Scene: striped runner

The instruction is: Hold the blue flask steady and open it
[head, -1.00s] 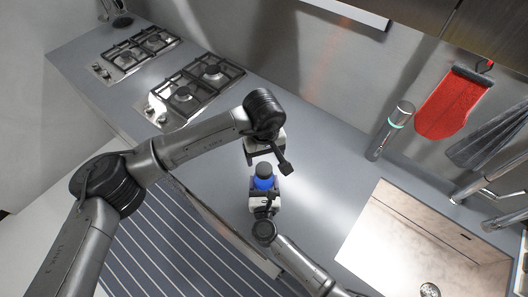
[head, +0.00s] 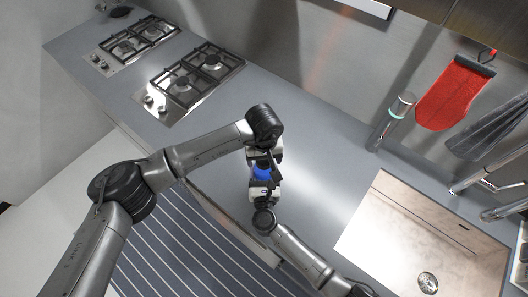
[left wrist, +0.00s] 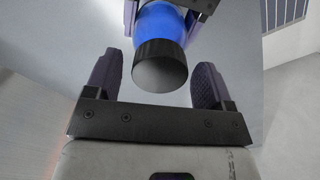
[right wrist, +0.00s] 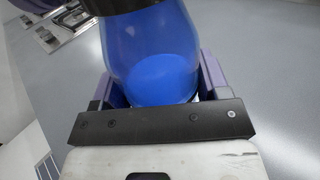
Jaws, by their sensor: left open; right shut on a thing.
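The blue flask (head: 262,173) is at the counter's near edge, mostly covered by my grippers in the head view. My right gripper (right wrist: 160,82) is shut on its blue body (right wrist: 152,55). The flask's dark ribbed cap (left wrist: 160,66) points toward my left gripper in the left wrist view; part of it shows at the top of the right wrist view (right wrist: 115,5). My left gripper (left wrist: 158,78) is open, with one finger on each side of the cap. A gap shows between each finger and the cap.
Two gas hobs (head: 190,82) are at the counter's left. A metal cylinder with a lit ring (head: 391,122) stands at the back right, near a red hanging mitt (head: 453,94). A sink (head: 420,235) is at the right. The middle of the counter (head: 320,150) is clear.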

